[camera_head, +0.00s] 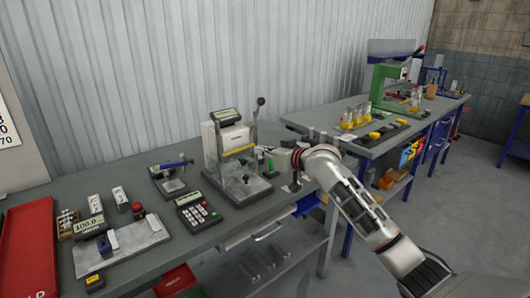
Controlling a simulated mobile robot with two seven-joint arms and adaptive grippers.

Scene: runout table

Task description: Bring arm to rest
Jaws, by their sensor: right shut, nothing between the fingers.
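My right arm (367,210), white with dark bands, reaches in from the lower right over the front edge of the near bench (130,182). Its gripper (263,153) points left and is shut and empty. It is beside the right side of a white and grey test stand (226,142) with a display on top and an upright lever. The gripper is small here, and I cannot tell whether it touches the stand. My left gripper is not in view.
Left of the stand are a calculator-like keypad (195,210), a small gauge stand (170,181), a metal plate fixture (120,246) and a red tray (28,250). A second bench (372,146) with a green press (383,80) stands behind right. Open floor lies at right.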

